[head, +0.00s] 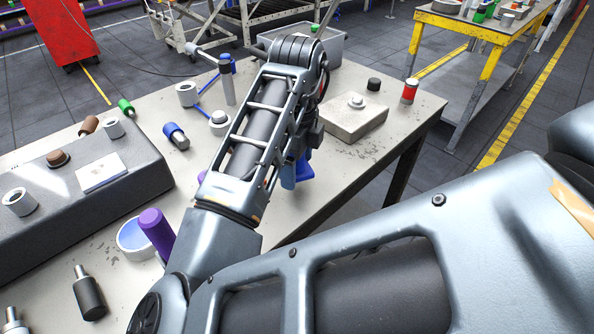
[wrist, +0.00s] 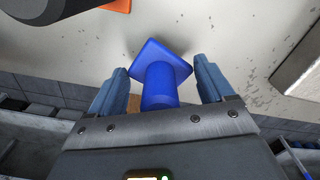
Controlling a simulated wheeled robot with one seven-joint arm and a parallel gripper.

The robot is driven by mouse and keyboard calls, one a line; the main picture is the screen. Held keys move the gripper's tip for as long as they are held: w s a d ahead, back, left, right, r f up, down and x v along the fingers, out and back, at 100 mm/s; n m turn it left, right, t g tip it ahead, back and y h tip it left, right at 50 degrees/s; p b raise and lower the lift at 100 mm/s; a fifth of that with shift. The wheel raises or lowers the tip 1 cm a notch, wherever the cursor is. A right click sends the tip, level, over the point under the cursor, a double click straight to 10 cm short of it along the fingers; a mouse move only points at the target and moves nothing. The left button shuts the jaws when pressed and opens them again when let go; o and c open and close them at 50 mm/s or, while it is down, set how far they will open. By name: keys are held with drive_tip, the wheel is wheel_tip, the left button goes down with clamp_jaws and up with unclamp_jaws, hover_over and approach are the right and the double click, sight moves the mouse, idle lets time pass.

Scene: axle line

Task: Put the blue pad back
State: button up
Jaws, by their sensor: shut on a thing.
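The blue pad (wrist: 163,57) has a square plate and a round stem. In the wrist view its stem sits between the two fingers of my gripper (wrist: 160,70), which is shut on it. The plate points away from the palm, over the pale table top near its edge. I cannot tell whether the plate touches the table. In the head view my arm covers much of my gripper (head: 289,172), and only part of the blue pad (head: 304,168) shows beside it, near the table's right-hand edge.
A grey fixture (head: 140,178) with several parts fills the left. Bare table lies below the pale block.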

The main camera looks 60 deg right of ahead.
sight(297, 174)
drive_tip(key=shift+f, duration=1.45)
drive_tip(key=shift+f, duration=0.1)
drive_tip(key=shift+f, duration=0.1)
drive_tip(key=o, duration=1)
